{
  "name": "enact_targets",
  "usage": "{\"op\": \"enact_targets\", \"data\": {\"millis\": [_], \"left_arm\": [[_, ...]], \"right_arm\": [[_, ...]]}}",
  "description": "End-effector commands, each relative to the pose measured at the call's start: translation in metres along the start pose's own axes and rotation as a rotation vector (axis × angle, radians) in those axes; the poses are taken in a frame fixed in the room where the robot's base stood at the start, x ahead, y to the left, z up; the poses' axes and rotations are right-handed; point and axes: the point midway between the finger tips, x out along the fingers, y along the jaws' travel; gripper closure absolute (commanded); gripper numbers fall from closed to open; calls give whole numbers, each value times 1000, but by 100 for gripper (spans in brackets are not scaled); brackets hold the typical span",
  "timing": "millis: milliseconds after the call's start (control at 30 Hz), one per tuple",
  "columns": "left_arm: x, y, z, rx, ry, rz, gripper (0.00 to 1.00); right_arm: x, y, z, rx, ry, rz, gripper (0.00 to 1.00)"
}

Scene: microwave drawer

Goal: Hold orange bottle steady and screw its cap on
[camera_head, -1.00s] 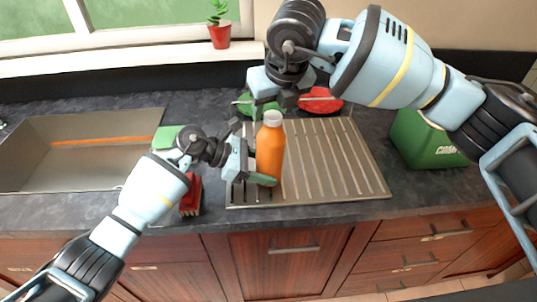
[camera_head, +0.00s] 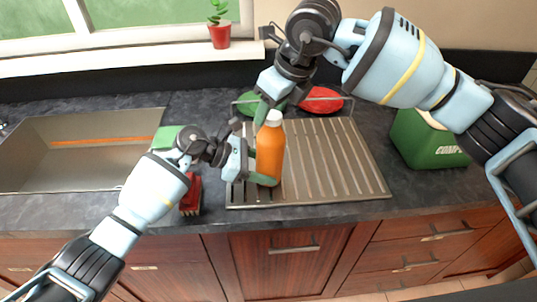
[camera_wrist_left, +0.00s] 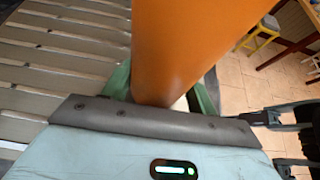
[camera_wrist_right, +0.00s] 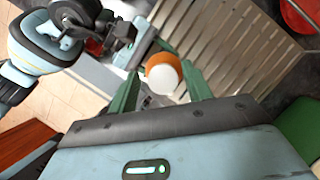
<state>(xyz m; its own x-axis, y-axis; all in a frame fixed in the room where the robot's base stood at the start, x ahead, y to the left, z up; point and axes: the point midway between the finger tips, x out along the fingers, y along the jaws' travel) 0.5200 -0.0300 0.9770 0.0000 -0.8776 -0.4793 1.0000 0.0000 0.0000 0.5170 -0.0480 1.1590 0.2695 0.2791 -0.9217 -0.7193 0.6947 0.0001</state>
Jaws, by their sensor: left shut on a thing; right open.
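The orange bottle (camera_head: 269,155) stands upright on the ridged metal drainboard (camera_head: 335,165), with a white cap (camera_head: 273,118) on its top. My left gripper (camera_head: 262,170) is shut on the bottle's lower body from the left. The left wrist view shows the orange wall (camera_wrist_left: 185,45) between its green fingers. My right gripper (camera_head: 264,108) is open at the cap, coming from above and behind. In the right wrist view the white cap (camera_wrist_right: 163,79) lies between and a little beyond the open green fingers (camera_wrist_right: 160,92). Whether the fingers touch the cap cannot be told.
A sink (camera_head: 40,150) is at the left. A red brush (camera_head: 191,195) lies beside my left gripper. Green (camera_head: 258,103) and red (camera_head: 322,100) dishes stand behind the drainboard. A green box (camera_head: 425,140) is at the right. The drainboard's right part is clear.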

Motion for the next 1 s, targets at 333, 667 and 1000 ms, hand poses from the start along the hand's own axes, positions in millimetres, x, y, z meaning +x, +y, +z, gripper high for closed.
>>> {"op": "enact_targets", "data": {"millis": [333,667,1000], "left_arm": [[0,0,-1,-1,2,-1,83],[0,0,-1,-1,2,-1,83],[0,0,-1,-1,1,-1,83]], "right_arm": [[0,0,0,-274,0,118,51],[0,0,0,-352,0,150,51],[0,0,0,-596,1,254,51]]}}
